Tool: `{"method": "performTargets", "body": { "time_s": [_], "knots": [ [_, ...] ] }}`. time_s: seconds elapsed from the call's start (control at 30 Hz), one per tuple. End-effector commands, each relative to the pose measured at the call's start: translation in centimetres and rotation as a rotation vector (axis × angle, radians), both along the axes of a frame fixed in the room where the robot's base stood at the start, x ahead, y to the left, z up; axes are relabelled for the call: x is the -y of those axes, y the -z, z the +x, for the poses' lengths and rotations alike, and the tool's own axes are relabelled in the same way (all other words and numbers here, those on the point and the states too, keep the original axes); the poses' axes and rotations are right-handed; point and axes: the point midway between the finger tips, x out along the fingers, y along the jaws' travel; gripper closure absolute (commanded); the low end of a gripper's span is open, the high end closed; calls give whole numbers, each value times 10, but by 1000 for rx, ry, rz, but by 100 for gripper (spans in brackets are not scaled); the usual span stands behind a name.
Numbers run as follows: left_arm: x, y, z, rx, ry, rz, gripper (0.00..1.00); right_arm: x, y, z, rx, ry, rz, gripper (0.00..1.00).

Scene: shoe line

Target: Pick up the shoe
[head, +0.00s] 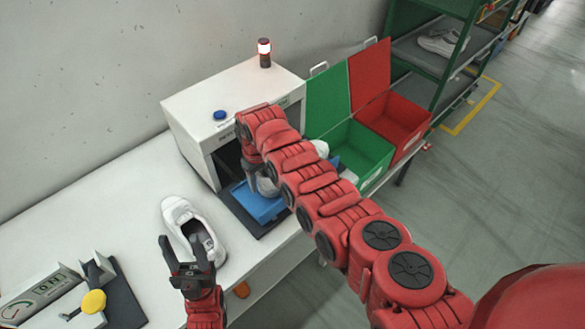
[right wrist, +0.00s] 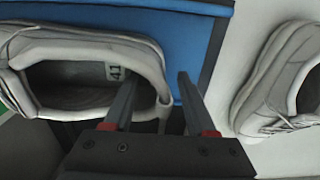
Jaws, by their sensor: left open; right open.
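A white shoe (head: 181,215) lies on the white table, its heel end toward my left gripper (head: 184,243). The left gripper is open, with one finger over the shoe's opening and the other beside it; I cannot tell if they touch. A second white-grey shoe (head: 267,187) sits on the blue tray (head: 249,207) at the machine, mostly hidden by my right arm. In the right wrist view this shoe (right wrist: 75,47) shows a "41" label inside. My right gripper (right wrist: 157,82) is open, one finger over the shoe's opening, the other just outside its heel wall.
The white machine (head: 215,110) stands behind the tray. An open green bin (head: 362,146) and red bin (head: 405,118) are to its right. A scale-like device with a yellow knob (head: 94,301) is at front left. A green shelf rack (head: 433,55) stands at back right.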

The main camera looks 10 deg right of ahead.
Motion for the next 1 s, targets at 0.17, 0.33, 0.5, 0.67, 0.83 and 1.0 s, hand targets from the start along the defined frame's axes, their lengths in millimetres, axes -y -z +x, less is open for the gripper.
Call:
{"method": "performTargets", "body": {
  "time_s": [0.17,0.33,0.5,0.67,0.83,1.0],
  "knots": [
    [0,1,0,1,0,0,50,0,1,0,1,0,1,43],
    [0,1,0,1,0,0,50,0,1,0,1,0,1,67],
    [0,1,0,1,0,0,50,0,1,0,2,0,1,97],
    [0,1,0,1,0,0,50,0,1,0,1,0,1,100],
    [0,1,0,1,0,0,50,0,1,0,1,0,1,100],
    [0,1,0,1,0,0,50,0,2,0,0,0,1,100]
  ]
}}
